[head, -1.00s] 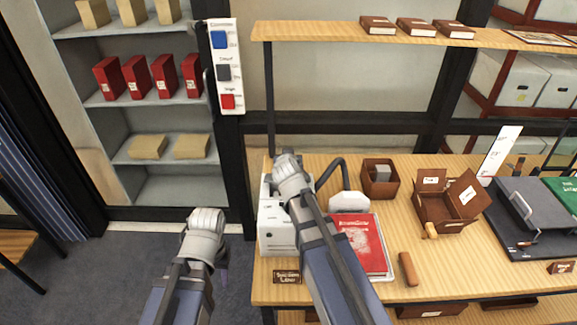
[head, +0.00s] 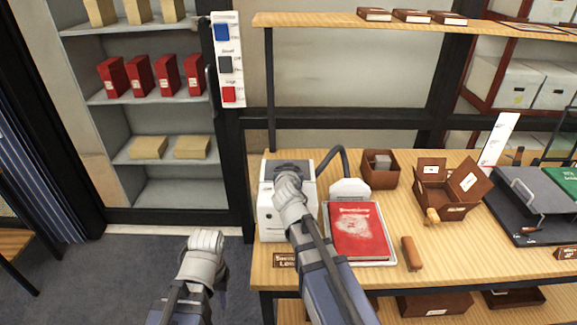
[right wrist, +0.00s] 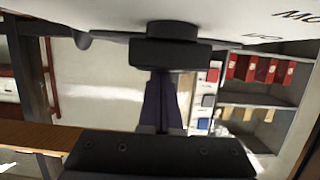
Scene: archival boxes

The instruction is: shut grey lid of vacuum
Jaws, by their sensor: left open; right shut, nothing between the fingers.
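The white vacuum (head: 273,215) stands upright at the left end of the wooden table, a dark hose running from it to a white nozzle piece beside a red book. Its grey lid (head: 292,167) shows at the top, partly hidden by my right gripper. I cannot tell whether the lid is fully down. My right gripper (head: 287,180) is shut and empty, over the top of the vacuum by the lid; contact cannot be made out. My left gripper (head: 205,243) is open and empty, left of the table and away from the vacuum.
A red book (head: 358,232) lies on a white tray right of the vacuum. Brown boxes (head: 379,168) stand behind and further right. A brown cylinder (head: 411,254) lies near the front edge. The floor (head: 120,275) at left is clear.

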